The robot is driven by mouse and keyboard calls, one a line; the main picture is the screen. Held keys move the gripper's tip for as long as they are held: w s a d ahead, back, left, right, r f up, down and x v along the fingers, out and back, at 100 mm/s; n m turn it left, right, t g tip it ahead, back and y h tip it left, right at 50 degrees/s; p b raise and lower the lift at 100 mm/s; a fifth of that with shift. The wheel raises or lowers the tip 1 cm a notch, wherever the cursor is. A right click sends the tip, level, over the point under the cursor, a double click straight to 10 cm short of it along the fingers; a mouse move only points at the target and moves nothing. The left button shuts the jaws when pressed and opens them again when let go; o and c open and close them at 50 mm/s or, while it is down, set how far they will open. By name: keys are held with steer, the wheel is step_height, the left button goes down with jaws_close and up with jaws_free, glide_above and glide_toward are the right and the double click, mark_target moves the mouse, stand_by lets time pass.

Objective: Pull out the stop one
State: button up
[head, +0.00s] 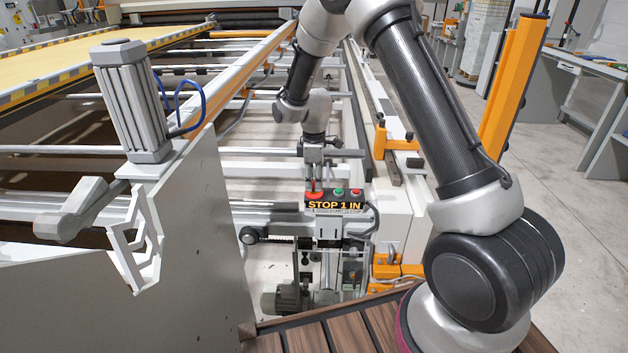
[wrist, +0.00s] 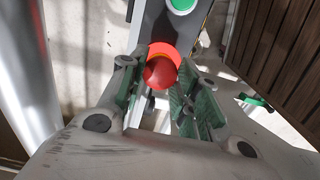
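The stop one control is a red mushroom-shaped knob (head: 314,196) at the left end of a small dark button box. An amber display (head: 335,205) on the box reads "STOP 1 IN". My gripper (head: 314,178) points down just above the knob. In the wrist view the red knob (wrist: 160,73) shows between the two green-padded fingers of my gripper (wrist: 163,85). The fingers stand apart, one on each side of it. A narrow gap shows on the left; contact on the right is unclear.
Green (head: 339,192) and red (head: 356,193) buttons sit on the box to the right of the knob. A grey side plate with a motor (head: 130,100) stands at left. Pale rails run behind, and an orange post (head: 513,85) stands at right.

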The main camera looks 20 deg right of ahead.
mark_target(314, 183)
steer(key=shift+r, duration=0.95)
steer(key=o, duration=1.2)
step_height(314, 183, up, 12)
steer(key=shift+f, duration=0.1)
